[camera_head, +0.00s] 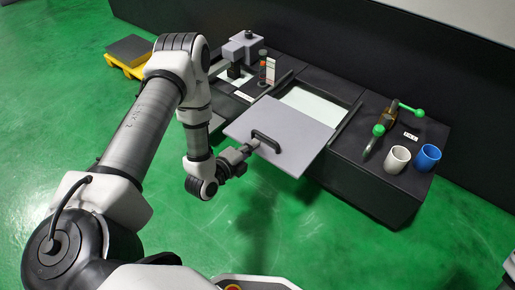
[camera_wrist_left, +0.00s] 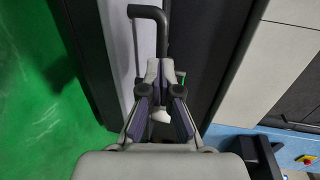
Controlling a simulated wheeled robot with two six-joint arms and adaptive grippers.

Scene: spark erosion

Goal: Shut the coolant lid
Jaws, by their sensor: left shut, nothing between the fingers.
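The coolant lid is a flat light-grey panel (camera_head: 285,130) with a black bar handle (camera_head: 266,137). It stands out over the front edge of the black bench, and the opening (camera_head: 312,104) behind it is uncovered, with a pale inside. My left gripper (camera_head: 250,146) is at the left end of the handle, shut and empty. In the left wrist view, the shut fingertips (camera_wrist_left: 161,66) meet the black handle (camera_wrist_left: 150,12) closely; I cannot tell whether they touch it. My right gripper is not in view.
On the bench's right stand a white cup (camera_head: 397,159), a blue cup (camera_head: 428,157) and a tool with green knobs (camera_head: 378,130). A grey machine head (camera_head: 243,47) stands to the left of the opening. Green floor in front is clear.

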